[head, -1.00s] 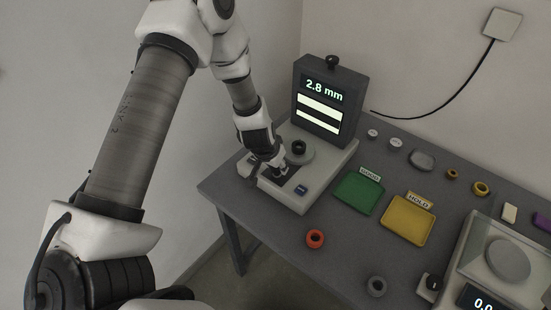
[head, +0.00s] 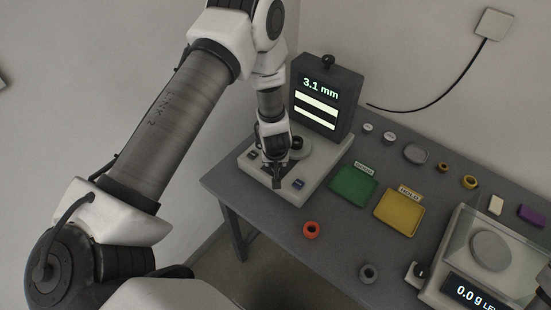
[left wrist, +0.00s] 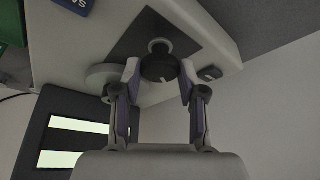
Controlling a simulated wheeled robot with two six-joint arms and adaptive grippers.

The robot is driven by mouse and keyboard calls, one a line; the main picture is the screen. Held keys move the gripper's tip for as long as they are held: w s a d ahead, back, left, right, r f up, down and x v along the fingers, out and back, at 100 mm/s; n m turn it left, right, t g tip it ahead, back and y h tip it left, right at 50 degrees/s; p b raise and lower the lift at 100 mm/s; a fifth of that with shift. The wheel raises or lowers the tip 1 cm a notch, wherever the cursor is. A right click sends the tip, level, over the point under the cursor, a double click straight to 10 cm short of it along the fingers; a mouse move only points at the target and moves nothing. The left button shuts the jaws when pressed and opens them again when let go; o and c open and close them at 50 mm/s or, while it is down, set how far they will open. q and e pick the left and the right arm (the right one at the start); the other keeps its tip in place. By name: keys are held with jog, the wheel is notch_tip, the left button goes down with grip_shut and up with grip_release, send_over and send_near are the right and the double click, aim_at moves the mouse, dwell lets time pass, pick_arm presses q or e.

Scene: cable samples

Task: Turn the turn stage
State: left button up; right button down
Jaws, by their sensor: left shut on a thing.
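The grey gauge (head: 332,165) with a tall dark screen (head: 319,118) stands at the table's back left corner. Its screen reads 3.1 mm. A round light stage (head: 305,151) with a black ring (head: 299,141) on it sits on the base, partly behind my left arm. My left gripper (head: 276,184) is at the front of the base. In the left wrist view, its two fingers (left wrist: 160,75) are closed on a round dark knob (left wrist: 160,66) over a dark panel (left wrist: 182,33). The light stage also shows in that view (left wrist: 101,73), partly behind a finger.
A green tray (head: 353,187) and a yellow tray (head: 399,215) lie right of the gauge. A scale (head: 462,238) reading 0.0 g stands at the right. Several small parts lie along the back.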

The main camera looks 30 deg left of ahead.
pick_arm(q)
jog(key=shift+s+f, duration=0.1)
jog(key=o, duration=1.1)
jog(key=v, duration=1.1)
jog(key=shift+r, duration=0.45)
